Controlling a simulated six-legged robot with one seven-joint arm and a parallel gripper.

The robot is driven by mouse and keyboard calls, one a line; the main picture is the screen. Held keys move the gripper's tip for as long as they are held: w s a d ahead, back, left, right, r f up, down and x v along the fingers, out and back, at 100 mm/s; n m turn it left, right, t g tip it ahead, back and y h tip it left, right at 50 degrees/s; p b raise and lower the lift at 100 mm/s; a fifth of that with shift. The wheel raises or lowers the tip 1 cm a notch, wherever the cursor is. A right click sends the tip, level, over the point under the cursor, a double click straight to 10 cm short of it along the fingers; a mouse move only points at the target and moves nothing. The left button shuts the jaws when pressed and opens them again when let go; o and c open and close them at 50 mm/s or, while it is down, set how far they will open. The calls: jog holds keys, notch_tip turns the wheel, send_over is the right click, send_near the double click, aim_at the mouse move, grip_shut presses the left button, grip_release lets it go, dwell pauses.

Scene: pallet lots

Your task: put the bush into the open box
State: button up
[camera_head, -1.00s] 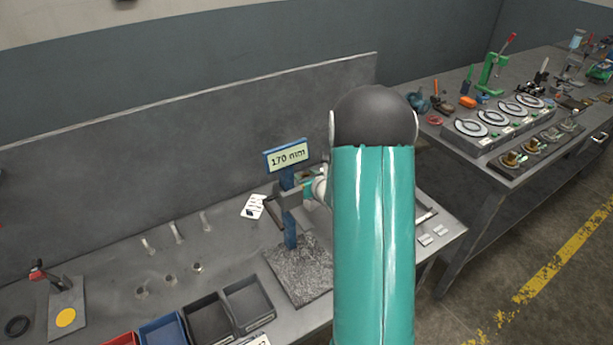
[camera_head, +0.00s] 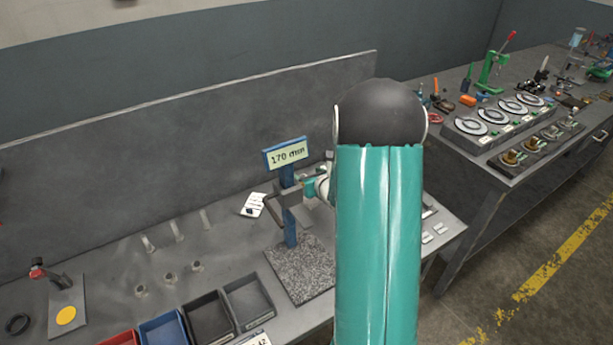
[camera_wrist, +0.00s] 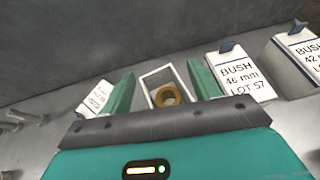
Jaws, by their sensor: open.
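The open box (camera_wrist: 153,80), white-rimmed and pale, shows between my fingers in the wrist view. The bush (camera_wrist: 159,101), a brass-coloured ring, appears inside it towards the near side; the near rim is hidden, so I cannot tell how deep it sits. My gripper (camera_wrist: 160,68) is open, one green finger on each side of the box and bush, with clear gaps from the bush.
Right of the open box stand a box labelled "BUSH 46 mm LOT 57" (camera_wrist: 240,77) and another labelled box (camera_wrist: 300,45). A white card (camera_wrist: 94,98) lies left. A gauge stand with a "170 mm" sign (camera_head: 286,155) rises beside my arm. Small bins (camera_head: 208,318) line the front.

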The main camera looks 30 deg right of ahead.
jog(key=v, duration=1)
jog(key=shift+s, duration=0.1)
